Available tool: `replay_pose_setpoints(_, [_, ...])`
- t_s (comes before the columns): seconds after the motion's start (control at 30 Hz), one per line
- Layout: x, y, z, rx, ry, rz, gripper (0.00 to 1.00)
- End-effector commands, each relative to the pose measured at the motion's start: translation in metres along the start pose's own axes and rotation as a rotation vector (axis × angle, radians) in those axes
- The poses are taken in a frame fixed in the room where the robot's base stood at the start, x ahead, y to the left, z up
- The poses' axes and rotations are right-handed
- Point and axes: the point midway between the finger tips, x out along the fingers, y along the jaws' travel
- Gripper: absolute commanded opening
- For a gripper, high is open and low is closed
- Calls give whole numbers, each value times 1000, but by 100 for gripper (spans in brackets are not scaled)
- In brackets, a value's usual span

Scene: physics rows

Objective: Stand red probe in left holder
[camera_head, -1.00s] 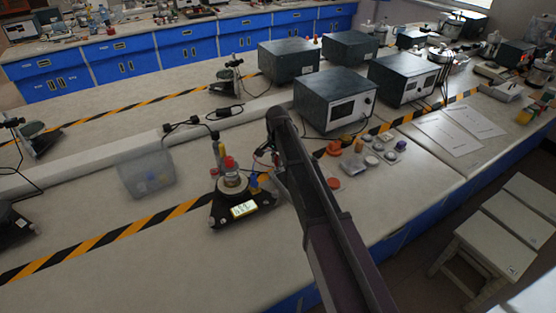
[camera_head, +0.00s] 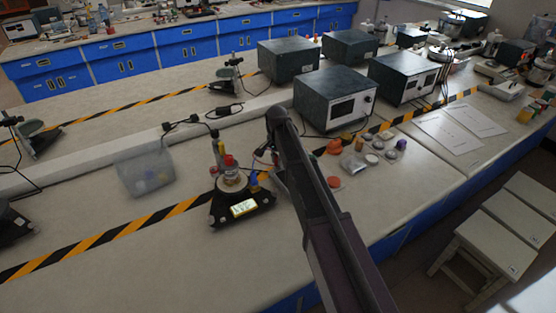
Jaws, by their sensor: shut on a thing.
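A black triangular stand with a small lit display (camera_head: 240,208) sits on the near bench, left of my arm. A red-topped piece (camera_head: 229,160) stands upright on it, with a yellow upright piece (camera_head: 220,149) just behind. A blue piece (camera_head: 254,181) is at its right side. These parts are too small to tell which is the probe and which a holder. My arm runs up from the lower right to a dark joint near the bench middle. My gripper and anything in it are hidden behind the arm.
A clear bin (camera_head: 146,174) stands left of the stand. Grey instrument boxes (camera_head: 336,97) stand behind the arm. Small orange, white and purple items (camera_head: 372,160) lie to its right. Thin cables hang beside the arm. The bench front left of the arm is clear.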

Motion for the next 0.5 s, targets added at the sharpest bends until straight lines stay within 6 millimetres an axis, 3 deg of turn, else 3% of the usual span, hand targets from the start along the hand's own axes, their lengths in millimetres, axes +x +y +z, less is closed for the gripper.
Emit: replay_pose_setpoints(0.5, [5,0,0,0,0,0,0])
